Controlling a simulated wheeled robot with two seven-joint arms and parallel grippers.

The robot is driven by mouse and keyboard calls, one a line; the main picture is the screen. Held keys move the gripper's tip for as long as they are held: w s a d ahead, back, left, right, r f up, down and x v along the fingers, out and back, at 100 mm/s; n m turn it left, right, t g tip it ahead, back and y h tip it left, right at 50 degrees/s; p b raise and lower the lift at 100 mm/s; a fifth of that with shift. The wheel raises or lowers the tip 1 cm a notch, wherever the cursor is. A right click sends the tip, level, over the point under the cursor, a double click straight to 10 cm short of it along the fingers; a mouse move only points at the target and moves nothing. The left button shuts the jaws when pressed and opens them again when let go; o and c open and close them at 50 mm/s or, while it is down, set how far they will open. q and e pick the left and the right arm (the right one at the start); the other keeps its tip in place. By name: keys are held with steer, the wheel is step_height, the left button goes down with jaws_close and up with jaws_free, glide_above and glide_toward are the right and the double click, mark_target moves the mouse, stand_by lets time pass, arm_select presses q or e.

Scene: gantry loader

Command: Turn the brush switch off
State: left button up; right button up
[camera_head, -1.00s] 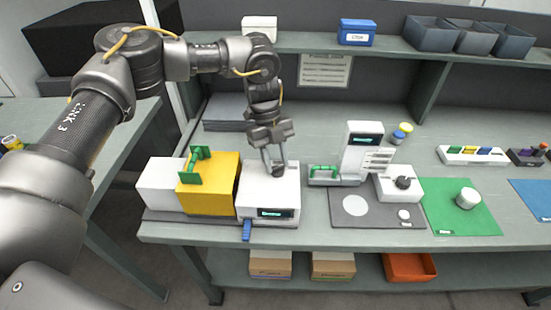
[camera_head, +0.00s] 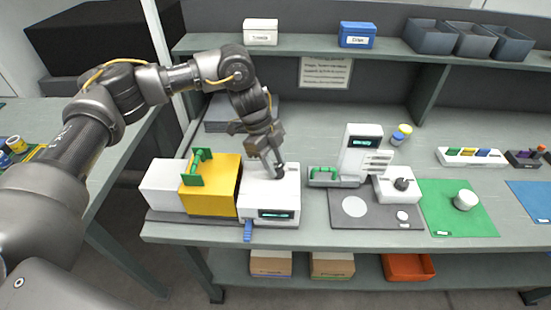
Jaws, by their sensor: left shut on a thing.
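A white machine box (camera_head: 262,202) with a lit display stands at the front left of the bench, joined to a yellow block (camera_head: 228,172) with a green handle. My left gripper (camera_head: 278,170) points down at the top of this white box. Its fingers are shut on a small dark knob there, which they mostly hide. I cannot read a label or the knob's setting. A blue lever (camera_head: 248,231) hangs at the box's front left corner. My right gripper is not in view.
To the right stand a white unit with a display (camera_head: 358,150), a small white box with a black knob (camera_head: 402,184) and a green mat (camera_head: 450,215). A shelf with bins (camera_head: 430,35) runs behind. The bench between the machine box and grey mat is clear.

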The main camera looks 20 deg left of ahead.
arm_select(q)
steer(key=n+p, duration=0.1)
steer(key=n, duration=0.1)
steer(key=n+t+p, duration=0.1)
steer(key=n+p, duration=0.1)
steer(key=shift+s+r+t, duration=0.2)
steer(key=shift+t, duration=0.1)
steer(key=shift+f+n+t+p, duration=0.15)
steer(key=shift+n+t+p, duration=0.25)
steer(key=shift+n+p, duration=0.65)
steer(key=o, duration=1)
steer(key=shift+a+r, duration=0.15)
steer(key=shift+r, duration=0.2)
steer(key=b+v, duration=0.2)
steer(key=v, duration=0.8)
steer(key=shift+s, duration=0.1)
